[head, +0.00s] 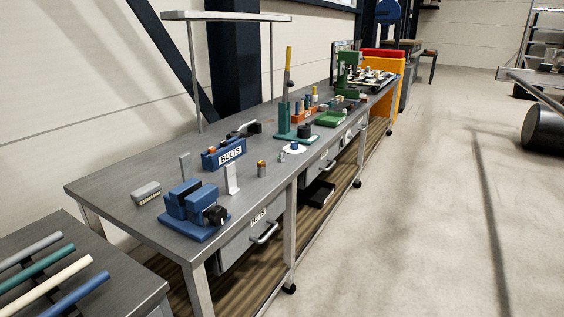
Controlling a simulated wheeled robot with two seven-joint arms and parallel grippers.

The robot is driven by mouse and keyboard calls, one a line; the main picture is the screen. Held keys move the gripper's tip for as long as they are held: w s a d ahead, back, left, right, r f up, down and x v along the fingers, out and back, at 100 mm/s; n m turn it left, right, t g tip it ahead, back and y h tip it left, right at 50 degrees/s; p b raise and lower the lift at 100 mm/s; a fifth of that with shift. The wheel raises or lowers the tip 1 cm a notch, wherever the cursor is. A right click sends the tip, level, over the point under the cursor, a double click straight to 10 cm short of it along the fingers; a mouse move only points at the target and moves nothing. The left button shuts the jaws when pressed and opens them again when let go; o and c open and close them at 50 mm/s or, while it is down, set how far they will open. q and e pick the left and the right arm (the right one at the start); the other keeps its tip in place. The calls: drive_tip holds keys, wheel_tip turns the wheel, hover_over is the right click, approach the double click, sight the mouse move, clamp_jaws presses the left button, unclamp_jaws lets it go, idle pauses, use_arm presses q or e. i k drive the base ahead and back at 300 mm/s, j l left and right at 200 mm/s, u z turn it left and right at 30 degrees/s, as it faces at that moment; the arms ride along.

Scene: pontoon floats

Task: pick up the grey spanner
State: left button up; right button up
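I cannot pick out a grey spanner for certain in the head view. A small upright grey piece (185,166) stands left of the blue bin labelled BOLTS (224,154), but its shape is too small to name. A light grey piece with a bent foot (232,179) stands in front of that bin. A grey and dark tool-like thing (241,130) lies behind the bin, partly hidden. All are on the long grey workbench (120,190). Neither of my grippers is in view.
A blue vise (193,209) stands at the bench's near end beside a grey block (146,193). A green stand (290,122) and green press (347,77) are farther along. A side table (125,289) holds coloured rods. Open floor (400,230) lies right.

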sight(253, 122)
drive_tip(key=i+l+u, duration=0.1)
drive_tip(key=i+l, duration=0.15)
drive_tip(key=i+l+u, duration=0.15)
drive_tip(key=l, duration=0.25)
drive_tip(key=i+l+u, duration=0.1)
drive_tip(key=i+l, duration=0.2)
drive_tip(key=i+l+u, duration=0.1)
drive_tip(key=l, duration=0.35)
drive_tip(key=i+l+u, duration=0.1)
drive_tip(key=i+l, duration=0.15)
drive_tip(key=l, duration=0.15)
drive_tip(key=i+l+u, duration=0.15)
drive_tip(key=l, duration=0.25)
drive_tip(key=i+l+u, duration=0.1)
drive_tip(key=l, duration=0.35)
drive_tip(key=i+l+u, duration=0.1)
drive_tip(key=l, duration=0.35)
drive_tip(key=i, duration=0.1)
